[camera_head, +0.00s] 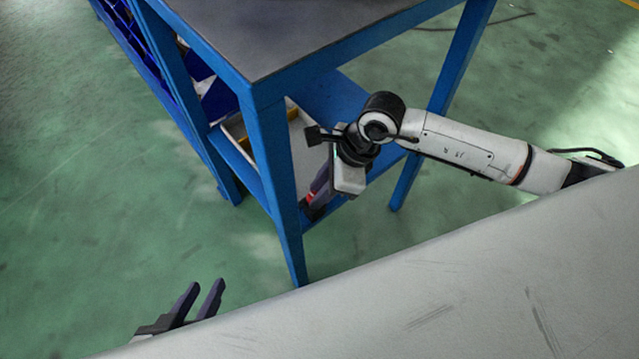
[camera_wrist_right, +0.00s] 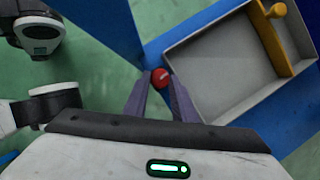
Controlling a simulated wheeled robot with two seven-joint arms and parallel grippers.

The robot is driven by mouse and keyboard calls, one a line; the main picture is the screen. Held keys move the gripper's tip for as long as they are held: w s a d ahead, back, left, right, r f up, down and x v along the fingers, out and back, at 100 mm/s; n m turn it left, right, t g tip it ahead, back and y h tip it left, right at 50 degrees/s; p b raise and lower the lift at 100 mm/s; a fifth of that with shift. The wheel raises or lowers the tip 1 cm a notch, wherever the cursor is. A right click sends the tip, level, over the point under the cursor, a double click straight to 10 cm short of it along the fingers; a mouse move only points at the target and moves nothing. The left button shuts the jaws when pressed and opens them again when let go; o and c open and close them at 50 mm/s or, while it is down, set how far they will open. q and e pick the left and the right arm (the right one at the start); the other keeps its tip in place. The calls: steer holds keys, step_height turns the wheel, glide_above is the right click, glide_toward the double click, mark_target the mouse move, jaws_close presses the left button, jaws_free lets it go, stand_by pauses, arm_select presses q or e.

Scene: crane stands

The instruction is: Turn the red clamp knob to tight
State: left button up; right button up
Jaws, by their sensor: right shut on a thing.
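The red clamp knob (camera_wrist_right: 160,77) sits between the fingertips of my right gripper (camera_wrist_right: 158,84) in the right wrist view, with a small dark mark on its face. In the head view my right gripper (camera_head: 318,193) reaches down beside the blue table's leg, and only a bit of red (camera_head: 309,198) shows at its fingers. The right gripper is shut on the knob. What the knob is mounted on is hidden. My left gripper (camera_head: 206,298) is open and empty over the floor at the lower left of the head view.
A blue table (camera_head: 285,81) with a grey top stands ahead; its leg is close to my right gripper. A pale tray (camera_wrist_right: 187,61) with a yellow-handled thing (camera_wrist_right: 270,35) lies on the lower shelf, near the knob. Blue bins (camera_head: 216,100) are at the left. Green floor is clear at left.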

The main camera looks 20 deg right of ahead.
arm_select(q)
steer(key=shift+s+a+r, duration=0.1)
steer(key=shift+r, duration=0.15)
arm_select(e)
steer(key=shift+m, duration=0.5)
steer(key=o, duration=1)
steer(key=shift+o, duration=0.2)
steer(key=shift+r, duration=0.1)
arm_select(q)
steer(key=shift+a+r+p, duration=0.25)
steer(key=shift+r+p, duration=0.25)
steer(key=shift+p, duration=0.75)
arm_select(e)
steer(key=v, duration=1)
steer(key=shift+s, duration=0.15)
